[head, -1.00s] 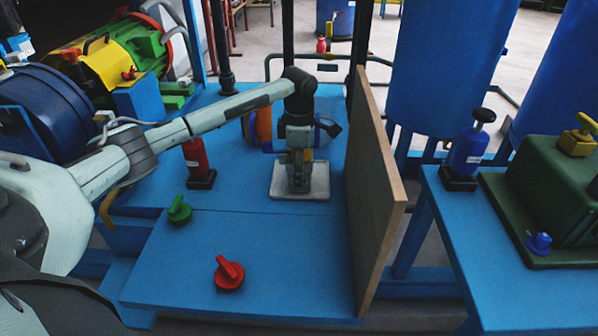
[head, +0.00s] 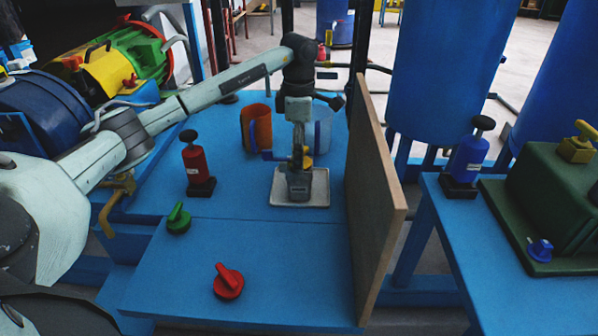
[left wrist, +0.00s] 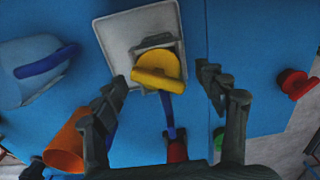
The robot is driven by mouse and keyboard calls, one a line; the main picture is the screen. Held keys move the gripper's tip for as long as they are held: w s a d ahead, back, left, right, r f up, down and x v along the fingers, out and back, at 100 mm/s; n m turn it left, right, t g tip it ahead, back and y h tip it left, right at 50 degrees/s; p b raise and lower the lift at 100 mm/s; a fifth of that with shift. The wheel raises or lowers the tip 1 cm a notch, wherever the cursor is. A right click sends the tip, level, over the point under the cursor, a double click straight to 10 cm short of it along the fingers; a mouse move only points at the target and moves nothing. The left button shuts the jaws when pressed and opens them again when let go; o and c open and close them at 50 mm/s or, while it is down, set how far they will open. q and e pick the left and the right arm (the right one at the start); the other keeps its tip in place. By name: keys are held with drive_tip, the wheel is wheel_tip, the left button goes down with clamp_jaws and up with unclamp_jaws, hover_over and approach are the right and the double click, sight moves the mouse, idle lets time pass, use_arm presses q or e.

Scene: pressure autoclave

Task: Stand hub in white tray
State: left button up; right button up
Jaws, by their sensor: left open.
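The hub (head: 299,184) stands upright in the white tray (head: 318,200). It has a grey body, a yellow top and a blue lever reaching out to the left. In the left wrist view, the hub's yellow top (left wrist: 160,72) sits over the tray (left wrist: 110,32), with the grey base partly hidden beneath. My left gripper (head: 299,142) is above the hub, pointing down. In the left wrist view, the fingers of my left gripper (left wrist: 162,82) are wide apart on either side of the yellow top and look clear of it. My right gripper is not in view.
An orange cup (head: 256,130) and a clear jug (head: 324,132) stand behind the tray. A red bottle (head: 195,165) stands left of it. Green (head: 179,219) and red knobs (head: 228,282) sit nearer. A wooden panel (head: 376,200) rises on the right.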

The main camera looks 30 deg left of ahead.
use_arm(q)
drive_tip(key=shift+r, duration=2.1)
